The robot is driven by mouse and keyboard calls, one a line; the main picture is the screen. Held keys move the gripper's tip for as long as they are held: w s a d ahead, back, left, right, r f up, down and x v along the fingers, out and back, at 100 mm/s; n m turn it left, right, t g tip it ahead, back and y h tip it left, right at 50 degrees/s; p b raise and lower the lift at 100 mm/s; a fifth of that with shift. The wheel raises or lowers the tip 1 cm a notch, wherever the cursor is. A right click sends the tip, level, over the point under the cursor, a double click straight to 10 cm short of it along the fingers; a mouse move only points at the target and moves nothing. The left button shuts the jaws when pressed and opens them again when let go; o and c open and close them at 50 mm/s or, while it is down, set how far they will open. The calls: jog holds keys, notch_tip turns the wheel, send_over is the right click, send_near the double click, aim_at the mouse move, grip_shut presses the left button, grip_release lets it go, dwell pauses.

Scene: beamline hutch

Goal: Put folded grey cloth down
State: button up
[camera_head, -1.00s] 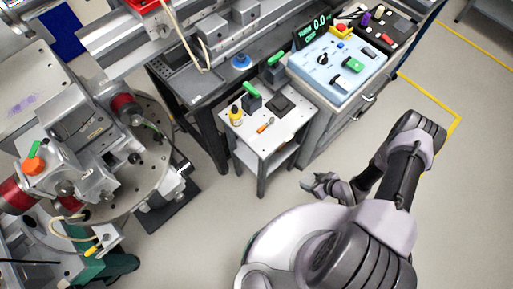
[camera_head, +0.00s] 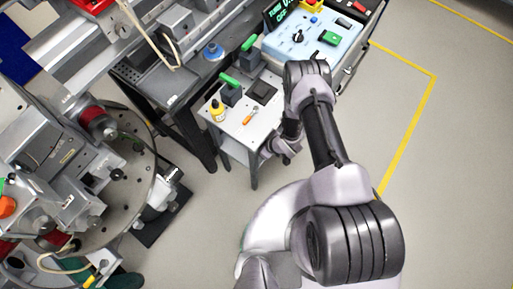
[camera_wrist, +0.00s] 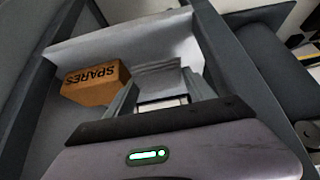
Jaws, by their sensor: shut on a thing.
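My gripper (camera_wrist: 163,97) is shut on the folded grey cloth (camera_wrist: 158,71), which shows as pale grey layers between the two fingers in the wrist view. The cloth is over a light shelf surface (camera_wrist: 108,45) with dark uprights at its sides. I cannot tell whether it touches that surface. In the head view my gripper (camera_head: 278,147) is at the side of the small white cart (camera_head: 232,128), below its top level. The cloth cannot be made out in the head view.
An orange-brown box marked SPARES (camera_wrist: 96,82) stands just left of the cloth. On the cart's top are a yellow bottle (camera_head: 217,112), an orange-handled tool (camera_head: 250,116) and a dark square pad (camera_head: 262,90). A blue control panel (camera_head: 318,40) stands behind. Floor at right is clear.

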jog(key=f, duration=0.1)
jog(key=f+b, duration=0.2)
jog(key=f, duration=0.1)
jog(key=shift+w+a, duration=0.25)
jog(key=shift+a, duration=0.05)
jog(key=shift+r, duration=0.25)
jog(key=shift+f, duration=0.15)
jog(key=o, duration=1)
jog(key=shift+r, duration=0.35)
jog(key=p+v, duration=0.5)
jog(key=v, duration=0.6)
jog(key=shift+s+d+r, duration=0.2)
jog(key=shift+d+r, duration=0.05)
